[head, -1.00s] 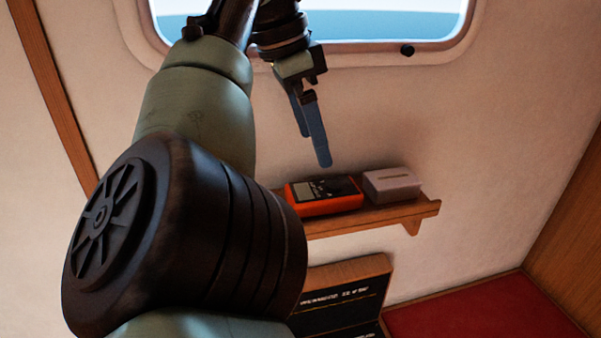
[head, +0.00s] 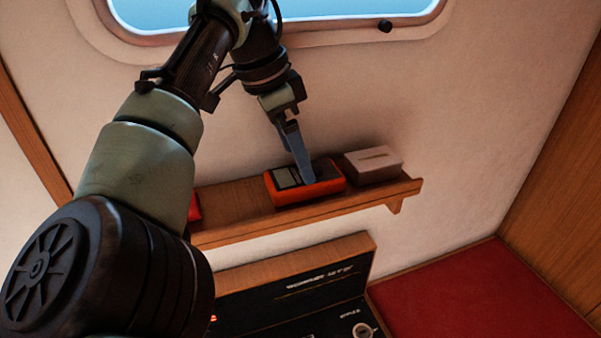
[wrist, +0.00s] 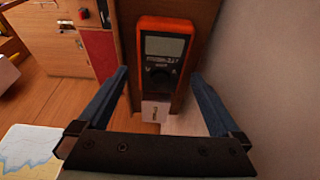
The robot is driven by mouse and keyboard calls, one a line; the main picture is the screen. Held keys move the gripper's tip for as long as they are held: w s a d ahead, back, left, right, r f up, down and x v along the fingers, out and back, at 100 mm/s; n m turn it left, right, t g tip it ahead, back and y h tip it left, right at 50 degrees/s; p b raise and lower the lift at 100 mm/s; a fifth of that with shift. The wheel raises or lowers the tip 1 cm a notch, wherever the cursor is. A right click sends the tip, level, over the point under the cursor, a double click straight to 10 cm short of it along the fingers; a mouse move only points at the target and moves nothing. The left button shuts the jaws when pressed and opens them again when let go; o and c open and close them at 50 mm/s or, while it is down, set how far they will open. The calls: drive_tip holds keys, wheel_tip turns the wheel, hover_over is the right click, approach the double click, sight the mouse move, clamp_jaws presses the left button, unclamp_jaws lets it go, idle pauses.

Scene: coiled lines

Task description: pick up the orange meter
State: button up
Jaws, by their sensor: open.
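The orange meter (head: 306,186) lies on a wooden wall shelf, with its grey screen and dark face upward. In the wrist view the meter (wrist: 164,55) shows its screen and dial between and beyond my fingers. In the wrist view my gripper (wrist: 165,95) is open, one blue finger on each side of the meter's line, and nothing is held. I cannot tell whether a finger touches the meter.
A pale box (head: 373,164) stands on the shelf (head: 240,200) just right of the meter. A red object (head: 195,208) is partly hidden by my arm at the shelf's left. The wall is close behind.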

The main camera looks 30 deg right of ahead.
drive_tip(key=p+x, duration=0.1)
drive_tip(key=x, duration=0.3)
drive_tip(key=shift+w+d+p, duration=0.1)
drive_tip(key=shift+p, duration=0.3)
drive_tip(key=c, duration=1.1)
drive_tip(key=shift+c, duration=1)
drive_tip(key=shift+r, duration=0.15)
